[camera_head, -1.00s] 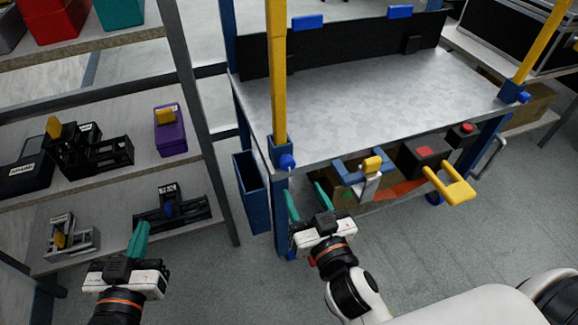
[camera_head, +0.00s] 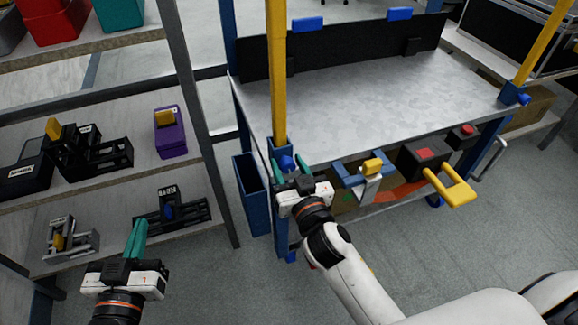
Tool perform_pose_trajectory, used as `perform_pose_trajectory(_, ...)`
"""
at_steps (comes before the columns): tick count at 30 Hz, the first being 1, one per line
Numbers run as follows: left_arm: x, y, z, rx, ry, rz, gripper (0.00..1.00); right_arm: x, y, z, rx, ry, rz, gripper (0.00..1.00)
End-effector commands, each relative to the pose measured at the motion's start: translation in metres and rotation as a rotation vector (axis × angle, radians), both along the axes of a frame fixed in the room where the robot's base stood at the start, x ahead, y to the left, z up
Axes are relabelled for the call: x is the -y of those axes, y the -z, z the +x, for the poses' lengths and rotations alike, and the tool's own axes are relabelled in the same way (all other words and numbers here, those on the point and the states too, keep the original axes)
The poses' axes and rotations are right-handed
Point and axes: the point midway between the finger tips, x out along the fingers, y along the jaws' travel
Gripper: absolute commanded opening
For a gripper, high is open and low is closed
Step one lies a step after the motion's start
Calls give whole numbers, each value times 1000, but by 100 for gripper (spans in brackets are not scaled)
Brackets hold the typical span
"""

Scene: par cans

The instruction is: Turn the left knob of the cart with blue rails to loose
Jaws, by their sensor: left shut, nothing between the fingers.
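The cart (camera_head: 380,100) is a grey-topped bench with blue legs and yellow uprights. Its left knob (camera_head: 287,163) is a small blue knob at the foot of the left yellow upright (camera_head: 279,80). My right gripper (camera_head: 290,165) is open, with its teal fingertips on either side of the left knob in the picture. I cannot tell whether they touch it. The right knob (camera_head: 524,99) is also blue, at the foot of the right upright. My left gripper (camera_head: 141,224) is shut and empty, low at the left in front of the shelf, away from the cart.
A shelf rack (camera_head: 188,110) stands left of the cart, holding black fixtures and a purple box (camera_head: 170,135). A blue bin (camera_head: 251,190) hangs at the cart's left side. A yellow handle (camera_head: 455,188) and a red button (camera_head: 467,130) stick out at the front edge.

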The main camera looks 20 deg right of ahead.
Motion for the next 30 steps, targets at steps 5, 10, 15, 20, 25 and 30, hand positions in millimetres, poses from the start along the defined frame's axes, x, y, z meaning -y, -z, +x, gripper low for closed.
perform_pose_trajectory(5, 0, 0, 1, 0, 0, 0, 0, 0, 0, 0, 0, 0, 0, 14)
perform_pose_trajectory(10, 0, -1, 1, 0, 0, 1, 0, 0, 0, 0, 0, 0, -3, 7)
perform_pose_trajectory(15, -3, 10, 0, -64, -6, 17, 0, 0, -1, 0, 0, 1, -35, 7)
perform_pose_trajectory(20, -8, 28, -7, -191, -15, 49, 0, 0, -2, 0, 2, 2, -112, 7)
perform_pose_trajectory(25, -17, 57, -23, -396, -27, 98, 0, -1, -2, 0, 6, 1, -242, 7)
perform_pose_trajectory(30, -29, 85, -50, -625, -43, 151, 0, -1, -3, 0, 12, 2, -403, 7)
